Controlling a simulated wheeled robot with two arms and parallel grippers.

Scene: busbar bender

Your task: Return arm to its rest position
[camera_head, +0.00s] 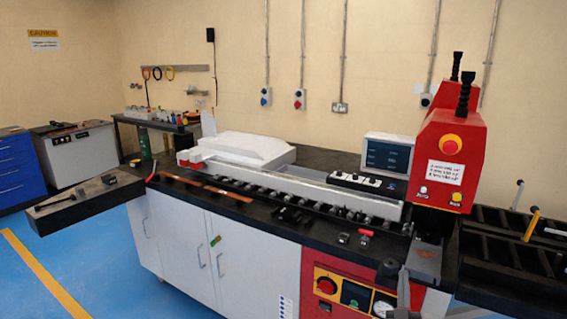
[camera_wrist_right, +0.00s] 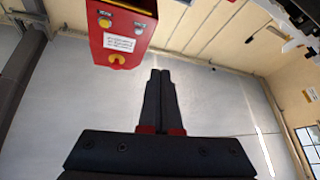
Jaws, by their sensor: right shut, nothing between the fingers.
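My right gripper (camera_head: 403,278) is at the lower right of the head view, in front of the bender's worktop near the foot of the red press head (camera_head: 448,150). In the right wrist view the two dark fingers of this gripper (camera_wrist_right: 160,72) lie together, with nothing between them. The red press head also shows at the top of that view (camera_wrist_right: 123,35), beyond the fingertips and apart from them. Part of the right arm is cut off by the bottom edge of the head view. My left gripper is in neither view.
The black worktop (camera_head: 330,243) carries a roller track and a copper bar (camera_head: 215,188). A dark side arm (camera_head: 85,203) juts out at left. A red control panel (camera_head: 345,290) is on the cabinet front. A dark rack (camera_head: 505,255) stands at right. Blue floor at left is clear.

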